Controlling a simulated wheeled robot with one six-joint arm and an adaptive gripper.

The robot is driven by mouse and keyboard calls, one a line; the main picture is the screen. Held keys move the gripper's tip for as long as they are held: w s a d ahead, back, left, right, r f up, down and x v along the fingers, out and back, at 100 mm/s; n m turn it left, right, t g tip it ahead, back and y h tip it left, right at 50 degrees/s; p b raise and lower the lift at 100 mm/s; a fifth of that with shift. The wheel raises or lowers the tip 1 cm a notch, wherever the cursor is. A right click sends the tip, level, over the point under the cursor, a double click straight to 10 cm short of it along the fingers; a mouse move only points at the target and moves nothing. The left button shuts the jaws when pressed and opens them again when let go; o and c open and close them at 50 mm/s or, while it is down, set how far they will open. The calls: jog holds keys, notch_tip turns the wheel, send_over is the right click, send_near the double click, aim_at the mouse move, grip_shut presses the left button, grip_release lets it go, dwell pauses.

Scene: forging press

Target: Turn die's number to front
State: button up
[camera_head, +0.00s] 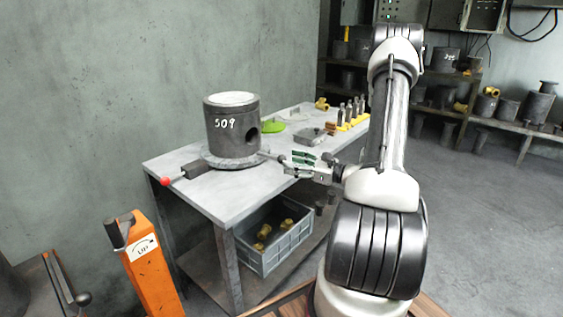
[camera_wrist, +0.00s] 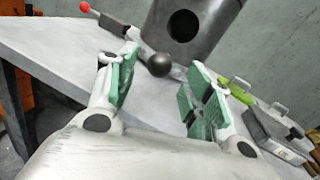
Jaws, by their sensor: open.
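The die (camera_head: 232,135) is a dark grey upright cylinder with a pale top and the white number 509 on its side. It stands on a round turntable plate (camera_head: 212,159) on the grey table. The number faces the head camera, and a round hole shows at its right side. A lever with a red ball (camera_head: 165,181) sticks out at the left. My gripper (camera_head: 301,163) is open and empty, right of the plate. In the wrist view the die (camera_wrist: 190,27) shows its hole, and a dark ball knob (camera_wrist: 159,64) lies ahead between my open green-padded fingers (camera_wrist: 158,98).
Behind my gripper on the table are a green object (camera_head: 273,127), a grey box (camera_head: 309,136) and several upright tools (camera_head: 349,112). A grey crate (camera_head: 277,236) with brass parts is on the lower shelf. An orange post (camera_head: 149,262) stands at the left.

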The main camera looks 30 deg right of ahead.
aim_at(282, 159)
jog(key=x, duration=0.5)
grip_shut()
